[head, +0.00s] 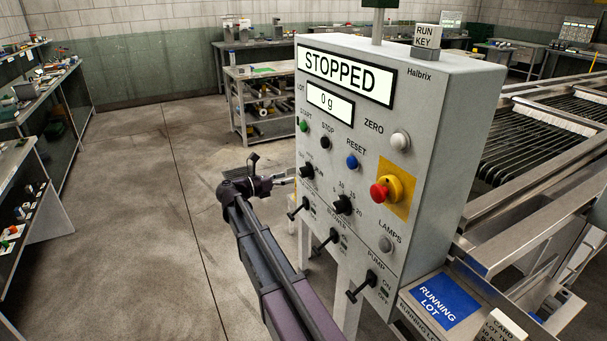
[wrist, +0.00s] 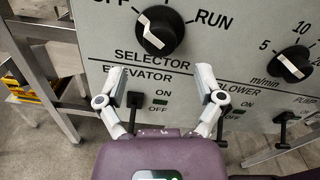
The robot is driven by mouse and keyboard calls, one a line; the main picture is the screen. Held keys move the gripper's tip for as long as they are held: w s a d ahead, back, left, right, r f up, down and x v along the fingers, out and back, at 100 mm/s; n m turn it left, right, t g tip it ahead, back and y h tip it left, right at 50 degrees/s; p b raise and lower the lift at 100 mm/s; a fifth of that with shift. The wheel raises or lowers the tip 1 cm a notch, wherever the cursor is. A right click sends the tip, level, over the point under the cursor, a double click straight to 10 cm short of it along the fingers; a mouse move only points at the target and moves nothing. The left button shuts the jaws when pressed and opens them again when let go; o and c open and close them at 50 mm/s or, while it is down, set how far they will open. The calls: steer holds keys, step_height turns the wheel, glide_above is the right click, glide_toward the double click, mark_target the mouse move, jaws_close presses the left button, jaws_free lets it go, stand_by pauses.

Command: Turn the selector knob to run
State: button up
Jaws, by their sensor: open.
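The selector knob (wrist: 158,30) is round and black with a white pointer bar. It shows at the top of the wrist view, between a partly cut-off label at upper left and RUN at right. The bar slants toward the upper left, away from RUN. In the head view the knob (head: 307,171) is on the left side of the grey panel (head: 450,130). My gripper (wrist: 161,86) is open and empty. Its two fingers are apart, below the knob in the wrist view, and no finger is around it. In the head view my gripper (head: 283,178) is by the panel's left edge.
The display (head: 346,75) reads STOPPED. A speed dial (wrist: 292,62) is right of the selector. The elevator lever (wrist: 134,103) and blower lever (wrist: 222,128) stick out below. A red emergency button (head: 380,192) is further right. Open floor lies left of the panel.

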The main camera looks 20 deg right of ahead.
mark_target(301, 174)
steer(key=shift+w+d, duration=0.1)
steer(key=shift+d, duration=3.1)
steer(key=shift+c, duration=0.2)
